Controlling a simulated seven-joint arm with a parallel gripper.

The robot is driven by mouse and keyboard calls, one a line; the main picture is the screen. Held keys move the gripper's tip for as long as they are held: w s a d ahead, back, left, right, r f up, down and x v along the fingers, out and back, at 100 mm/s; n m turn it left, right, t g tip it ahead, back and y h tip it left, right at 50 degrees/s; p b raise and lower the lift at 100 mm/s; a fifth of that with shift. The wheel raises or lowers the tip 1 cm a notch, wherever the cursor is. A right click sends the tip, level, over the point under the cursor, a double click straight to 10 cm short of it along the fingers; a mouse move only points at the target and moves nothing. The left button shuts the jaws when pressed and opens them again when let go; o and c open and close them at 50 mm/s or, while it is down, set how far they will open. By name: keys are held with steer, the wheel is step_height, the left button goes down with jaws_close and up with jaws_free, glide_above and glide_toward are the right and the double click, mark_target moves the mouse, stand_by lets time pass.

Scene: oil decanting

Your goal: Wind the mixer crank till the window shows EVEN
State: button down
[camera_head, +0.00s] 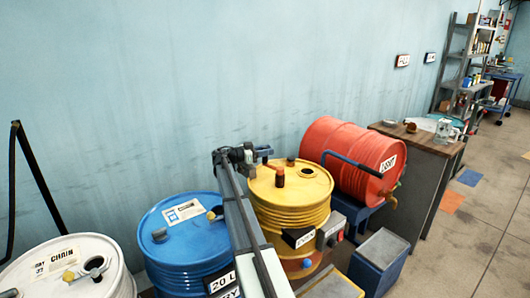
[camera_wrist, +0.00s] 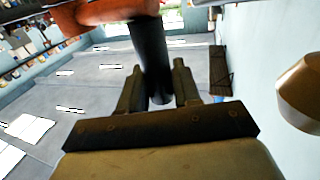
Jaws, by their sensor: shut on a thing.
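The yellow drum (camera_head: 290,215) stands in the middle of the row. The orange-red crank arm (camera_head: 270,163) shows above its top, beside a short dark and red post (camera_head: 280,178). My gripper (camera_head: 248,155) is at the left end of the crank arm, above the drum's back left rim. In the wrist view, my gripper (camera_wrist: 158,92) is shut on the black crank handle (camera_wrist: 149,50), which hangs from the orange arm (camera_wrist: 105,10). A dark box with a white label (camera_head: 303,239) is on the drum's front; its lettering is too small to read surely.
A blue drum (camera_head: 180,260) and a white drum (camera_head: 105,255) stand left. A red drum (camera_head: 345,150) lies on its side to the right, close to the yellow one. A wood-topped cabinet (camera_head: 415,135) stands beyond. The wall is close behind.

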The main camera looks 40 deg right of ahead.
steer(key=shift+w, duration=0.1)
steer(key=c, duration=0.9)
jaws_free()
steer(key=v, duration=1.3)
steer(key=shift+a, duration=0.35)
